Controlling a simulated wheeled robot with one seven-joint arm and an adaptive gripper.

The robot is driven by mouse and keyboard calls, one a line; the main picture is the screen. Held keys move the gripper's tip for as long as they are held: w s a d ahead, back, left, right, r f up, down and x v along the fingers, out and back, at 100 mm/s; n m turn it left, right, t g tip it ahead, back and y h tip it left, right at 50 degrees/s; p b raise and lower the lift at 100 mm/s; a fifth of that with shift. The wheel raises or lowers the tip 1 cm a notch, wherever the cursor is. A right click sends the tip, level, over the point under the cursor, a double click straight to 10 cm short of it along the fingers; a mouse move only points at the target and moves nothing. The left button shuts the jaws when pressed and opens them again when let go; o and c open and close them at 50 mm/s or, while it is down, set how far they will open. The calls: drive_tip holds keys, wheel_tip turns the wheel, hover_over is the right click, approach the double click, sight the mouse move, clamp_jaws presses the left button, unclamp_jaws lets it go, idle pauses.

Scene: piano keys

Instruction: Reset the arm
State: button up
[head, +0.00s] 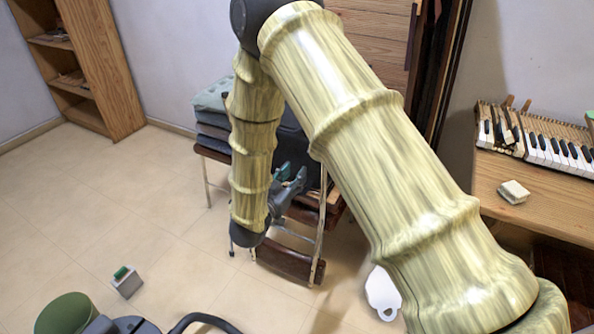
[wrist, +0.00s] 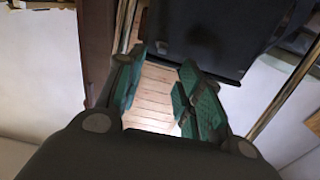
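My gripper (wrist: 165,62) shows in the wrist view with its two green-padded fingers apart. Nothing is held between them; a wooden plank surface shows through the gap. In the head view my gripper (head: 288,182) is partly hidden behind my arm, in front of the chair area. My arm has yellow-green banded links and fills the middle of the head view, bent at the top with the forearm hanging down.
A folding chair (head: 305,268) is close behind my forearm, by folded cloths (head: 212,112). Piano keys (head: 560,150) and a small white block (head: 513,191) are on a wooden table (head: 550,205) at right. A bookcase (head: 107,70) stands left. Left floor is mostly clear.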

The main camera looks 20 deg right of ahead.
drive_tip(key=shift+f, duration=0.1)
idle(0.4)
drive_tip(key=s+d+f+n+g+y, duration=0.1)
drive_tip(key=s+d+f+n+y, duration=0.2)
drive_tip(key=f, duration=0.5)
drive_tip(key=s+f+n+g+y, duration=0.1)
drive_tip(key=s+f+y, duration=0.25)
drive_tip(key=f, duration=0.45)
drive_tip(key=s+d+f+n+g+y, duration=0.1)
drive_tip(key=s+f+n+g+y, duration=0.3)
drive_tip(key=s+f, duration=1)
drive_tip(key=s+d+f+g+y, duration=0.15)
drive_tip(key=s+g, duration=0.55)
drive_tip(key=s, duration=1.7)
wheel_tip(320, 180, up, 12)
drive_tip(key=p, duration=1.2)
drive_tip(key=shift+w+a+f, duration=0.15)
drive_tip(key=shift+a+f, duration=0.1)
